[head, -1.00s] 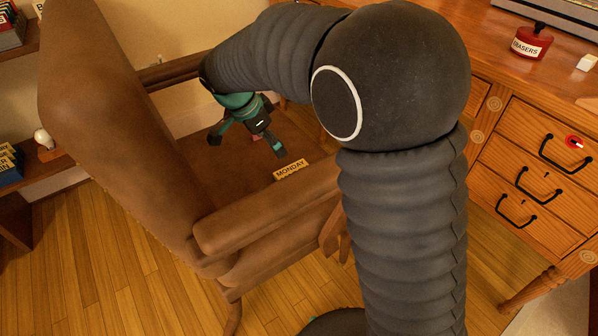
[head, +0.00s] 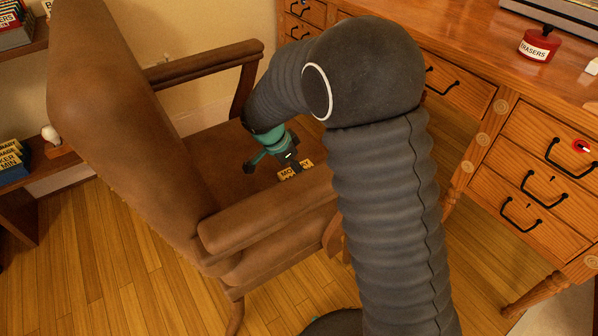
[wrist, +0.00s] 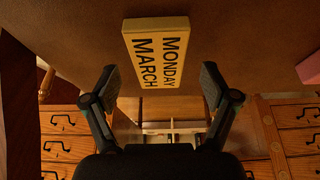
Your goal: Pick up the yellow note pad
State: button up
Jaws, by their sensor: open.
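The yellow note pad (head: 285,174), printed MONDAY and MARCH, lies on the brown seat of the chair (head: 215,150). My gripper (head: 273,165) is low over the seat beside the pad and partly covers it in the head view. In the wrist view the pad (wrist: 157,50) lies beyond the fingertips, roughly centred between them. My gripper (wrist: 158,82) is open there, with nothing between its fingers. Contact with the pad does not show.
The chair's near armrest (head: 265,215) and tall back (head: 110,100) flank the seat. A wooden desk (head: 470,45) with drawers stands at the right, bearing a red erasers jar (head: 538,45). A pink thing (wrist: 309,68) lies at the wrist view's right edge.

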jog(key=shift+w+d+f, duration=0.1)
jog(key=shift+d+f, duration=0.05)
jog(key=shift+f, duration=0.35)
jog(key=c, duration=1.2)
jog(key=shift+c, duration=0.2)
